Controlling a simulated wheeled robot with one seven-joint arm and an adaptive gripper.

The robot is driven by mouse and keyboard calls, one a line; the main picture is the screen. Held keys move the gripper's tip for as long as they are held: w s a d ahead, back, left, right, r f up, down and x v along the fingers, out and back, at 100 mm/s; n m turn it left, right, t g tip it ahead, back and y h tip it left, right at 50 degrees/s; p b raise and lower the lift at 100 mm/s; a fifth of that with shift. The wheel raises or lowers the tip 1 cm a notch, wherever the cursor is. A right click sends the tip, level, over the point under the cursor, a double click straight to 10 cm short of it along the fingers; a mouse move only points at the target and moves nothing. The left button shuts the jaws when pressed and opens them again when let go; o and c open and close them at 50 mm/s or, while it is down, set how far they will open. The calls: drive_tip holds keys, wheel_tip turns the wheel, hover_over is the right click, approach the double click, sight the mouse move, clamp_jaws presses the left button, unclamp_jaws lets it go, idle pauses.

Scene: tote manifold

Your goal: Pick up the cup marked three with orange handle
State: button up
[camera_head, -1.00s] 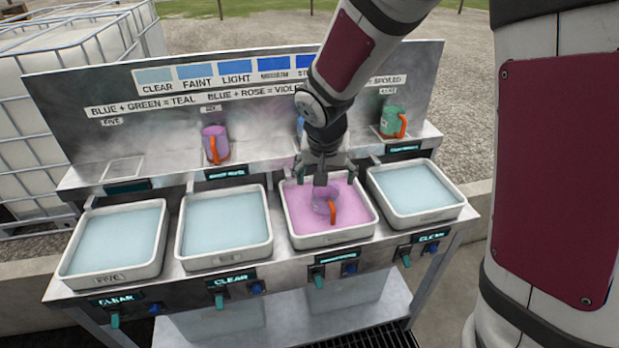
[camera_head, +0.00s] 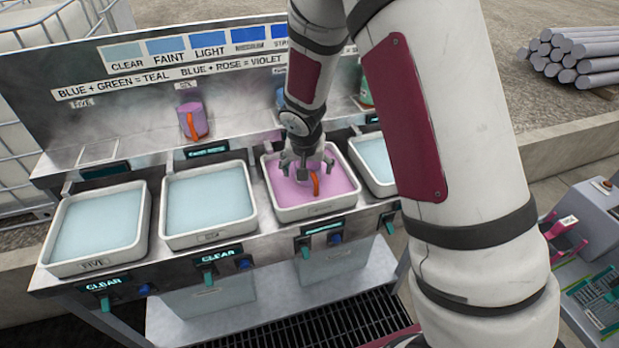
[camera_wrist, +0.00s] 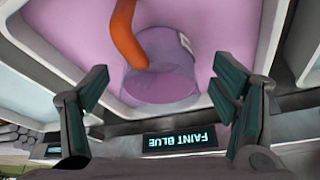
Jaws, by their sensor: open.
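A cup with an orange handle (camera_head: 315,184) stands in the tub of pink liquid (camera_head: 342,196). In the wrist view its violet, see-through body (camera_wrist: 160,84) and orange handle (camera_wrist: 126,38) show at top centre. A pale label on its side is too small to read, so I cannot confirm a three. My gripper (camera_head: 304,172) is open above the cup and hides most of it in the head view. In the wrist view the open fingers (camera_wrist: 160,85) sit left and right of the cup, apart from it.
A violet cup with an orange handle (camera_head: 194,121) stands on the back shelf. A blue cup and a green cup (camera_head: 365,90) there are partly hidden by my arm. Tubs of pale blue liquid (camera_head: 155,205) flank the pink one. A faint blue sign (camera_wrist: 180,139) is on the front edge.

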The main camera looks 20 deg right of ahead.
drive_tip(key=shift+x, duration=1.05)
drive_tip(key=c, duration=1.4)
